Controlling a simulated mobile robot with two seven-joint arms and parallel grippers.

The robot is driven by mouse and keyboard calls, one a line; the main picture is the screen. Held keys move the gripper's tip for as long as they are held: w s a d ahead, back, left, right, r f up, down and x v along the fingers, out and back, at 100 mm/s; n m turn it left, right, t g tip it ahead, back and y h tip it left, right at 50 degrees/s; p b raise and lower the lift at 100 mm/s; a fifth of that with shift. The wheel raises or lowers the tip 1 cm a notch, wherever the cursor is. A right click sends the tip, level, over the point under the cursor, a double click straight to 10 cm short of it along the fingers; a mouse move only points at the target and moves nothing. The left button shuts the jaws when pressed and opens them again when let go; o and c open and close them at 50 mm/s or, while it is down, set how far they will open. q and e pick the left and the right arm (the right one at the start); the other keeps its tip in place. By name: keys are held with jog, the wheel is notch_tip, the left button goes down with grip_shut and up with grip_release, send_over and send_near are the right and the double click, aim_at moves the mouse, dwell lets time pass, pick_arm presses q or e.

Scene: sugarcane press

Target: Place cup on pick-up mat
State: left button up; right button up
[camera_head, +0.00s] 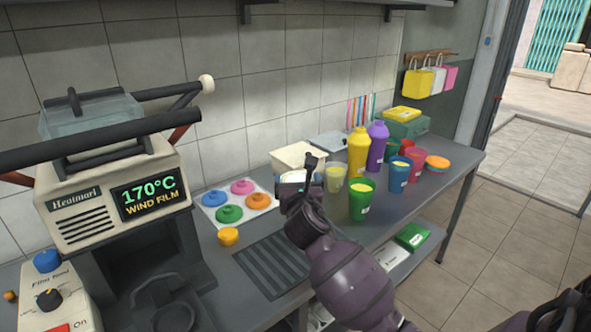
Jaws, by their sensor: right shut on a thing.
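My right gripper (299,189) reaches in from the lower right over the counter. It is shut on a cup (292,177), of which only a pale top with a greenish rim shows; the gripper hides the rest. A dark ribbed mat (262,268), which looks like the pick-up mat, lies on the counter nearer me, below and left of the gripper. Its right part is behind my arm. The cup is apart from the mat in the picture; its height above the counter is hard to tell. My left gripper is not in view.
A sealing machine (70,205) reading 170°C stands at left. A white tray of coloured lids (213,207) and an orange lid (228,236) lie near the mat. Green (361,200), pale yellow (335,180) and blue (398,178) cups stand right of the gripper. Tall yellow (358,155) and purple bottles stand behind.

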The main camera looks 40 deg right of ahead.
notch_tip(320, 180, down, 5)
jog(key=shift+r+b, duration=0.15)
jog(key=shift+b, duration=0.45)
jog(key=shift+f+b, duration=0.85)
jog(key=shift+f, duration=1.85)
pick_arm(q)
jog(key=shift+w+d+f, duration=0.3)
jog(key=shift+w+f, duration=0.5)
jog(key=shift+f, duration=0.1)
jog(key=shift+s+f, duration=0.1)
pick_arm(e)
jog(key=o, duration=1.4)
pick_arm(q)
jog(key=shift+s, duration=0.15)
